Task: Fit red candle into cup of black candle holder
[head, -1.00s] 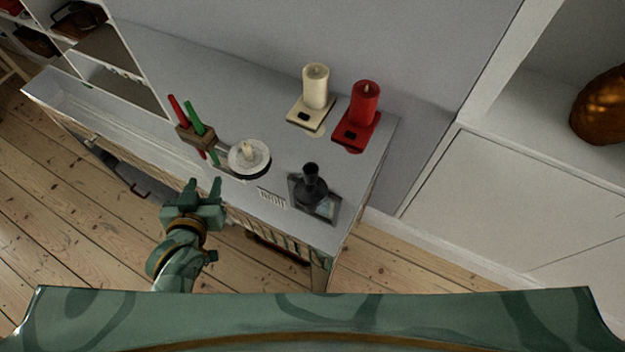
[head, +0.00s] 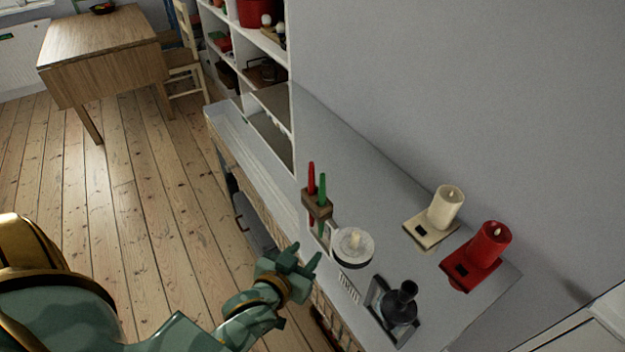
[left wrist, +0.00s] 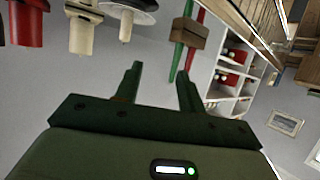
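A thin red candle (head: 311,180) stands beside a thin green candle (head: 322,187) in a small wooden rack (head: 317,207) on the grey cabinet top. The black candle holder (head: 401,303), with a narrow upright cup, stands on a dark square near the cabinet's front right. My left gripper (head: 304,256) is open and empty, in front of the rack and lower in the picture, apart from the candles. In the left wrist view, the red candle (left wrist: 192,54) and rack (left wrist: 188,32) appear beyond the open fingers (left wrist: 157,78). My right gripper is not in view.
A white candle dish (head: 352,247) stands between rack and black holder. A thick cream candle (head: 446,207) and a thick red candle (head: 490,243) stand on square bases behind. The cabinet (head: 375,180) meets a wall at the back. Open floor (head: 130,200) lies left.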

